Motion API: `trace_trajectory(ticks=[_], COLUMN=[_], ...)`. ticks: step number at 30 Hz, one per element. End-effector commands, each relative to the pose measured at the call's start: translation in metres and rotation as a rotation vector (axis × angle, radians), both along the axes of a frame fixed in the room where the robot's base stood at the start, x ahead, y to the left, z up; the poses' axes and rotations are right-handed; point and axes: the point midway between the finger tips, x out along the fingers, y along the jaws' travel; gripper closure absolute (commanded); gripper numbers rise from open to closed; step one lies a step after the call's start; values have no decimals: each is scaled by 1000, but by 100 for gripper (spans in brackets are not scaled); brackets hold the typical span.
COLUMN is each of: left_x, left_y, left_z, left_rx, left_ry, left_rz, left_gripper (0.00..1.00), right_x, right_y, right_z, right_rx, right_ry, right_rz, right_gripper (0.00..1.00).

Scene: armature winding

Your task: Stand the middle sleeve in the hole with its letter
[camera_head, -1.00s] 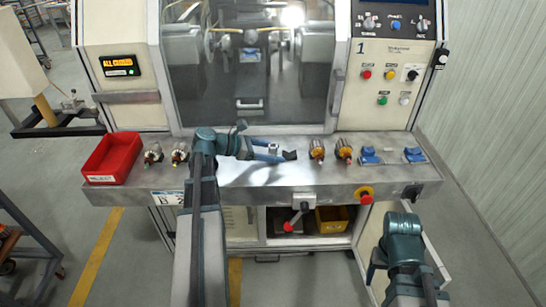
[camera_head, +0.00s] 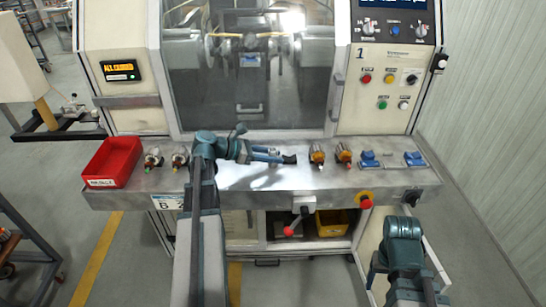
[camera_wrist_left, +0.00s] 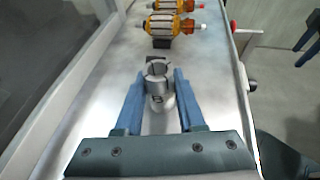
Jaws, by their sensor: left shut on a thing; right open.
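A grey metal sleeve (camera_wrist_left: 158,88), hollow at the top, stands between the blue fingers of my left gripper (camera_wrist_left: 158,92) in the left wrist view. A dark mark on its side is too small to read. The gripper is shut on it, close over the metal bench. In the head view the left gripper (camera_head: 272,154) reaches right over the bench's middle and the sleeve is mostly hidden. A small dark block (camera_head: 289,159) lies just beyond the fingertips. My right gripper (camera_head: 375,268) is low at the front right, mostly hidden by its own arm. No lettered hole can be made out.
A red bin (camera_head: 112,162) stands at the bench's left end, with two armatures (camera_head: 153,157) beside it. The machine's window (camera_head: 250,85) closes off the back. A label (camera_head: 168,202) is on the front edge.

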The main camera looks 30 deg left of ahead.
Motion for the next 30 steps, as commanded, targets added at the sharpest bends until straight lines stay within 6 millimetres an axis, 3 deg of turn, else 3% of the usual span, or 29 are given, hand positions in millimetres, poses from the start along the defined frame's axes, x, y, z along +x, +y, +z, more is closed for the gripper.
trace_trajectory(ticks=[11,24,30], left_x=[0,-106,-139], left_y=[0,15,21], left_z=[40,44,47], left_rx=[0,0,0], left_ry=[0,0,1], left_rz=[0,4,4], left_gripper=[100,100,100], right_x=[0,0,0], right_y=[0,0,0], right_z=[40,44,47], right_rx=[0,0,0], right_ry=[0,0,0], right_rz=[0,0,0], right_gripper=[32,32,32])
